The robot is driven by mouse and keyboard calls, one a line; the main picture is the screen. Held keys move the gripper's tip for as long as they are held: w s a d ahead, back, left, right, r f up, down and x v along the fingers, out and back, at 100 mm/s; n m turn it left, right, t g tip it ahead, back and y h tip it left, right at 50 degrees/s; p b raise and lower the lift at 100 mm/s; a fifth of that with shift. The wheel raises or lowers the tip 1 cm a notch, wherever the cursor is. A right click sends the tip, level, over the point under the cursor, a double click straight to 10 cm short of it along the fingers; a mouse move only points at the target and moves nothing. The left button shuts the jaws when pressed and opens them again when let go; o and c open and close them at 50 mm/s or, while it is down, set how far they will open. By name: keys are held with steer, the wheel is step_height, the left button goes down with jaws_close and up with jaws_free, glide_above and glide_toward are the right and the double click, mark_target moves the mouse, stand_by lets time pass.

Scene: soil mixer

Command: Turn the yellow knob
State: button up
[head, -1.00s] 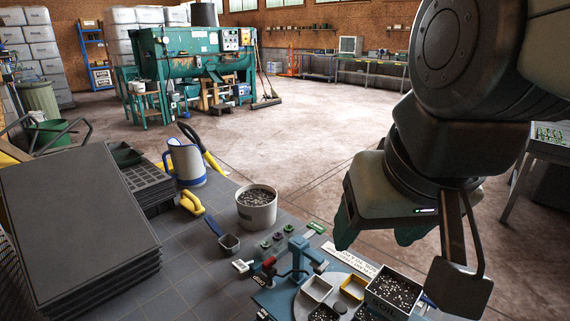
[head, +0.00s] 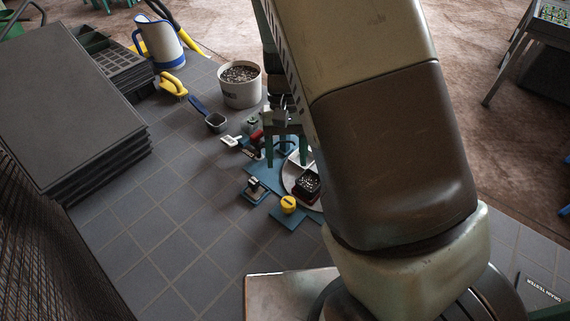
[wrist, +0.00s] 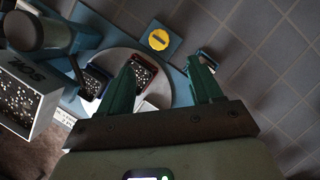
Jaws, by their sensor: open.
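The yellow knob (head: 288,204) is a small round knob on a blue plate at the front of the mixer base. In the wrist view the yellow knob (wrist: 158,40) shows beyond the fingertips, near the top centre, with a dark slot across its face. My gripper (head: 286,160) is above the mixer, behind the knob in the head view, pointing down. In the wrist view my gripper (wrist: 163,70) has its two green fingers wide apart and empty. The fingers are apart from the knob. My arm hides much of the mixer in the head view.
A white turntable (wrist: 180,90) with small trays of soil lies below the fingers. A box marked SOIL (wrist: 28,88) and a blue mixer post (wrist: 35,32) stand at the wrist view's left. A small device (head: 256,188) sits left of the knob. Tiled tabletop in front is clear.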

mark_target(288, 200)
steer(key=x, duration=1.2)
steer(key=shift+w+d, duration=0.1)
steer(key=c, duration=1.1)
steer(key=shift+o, duration=0.2)
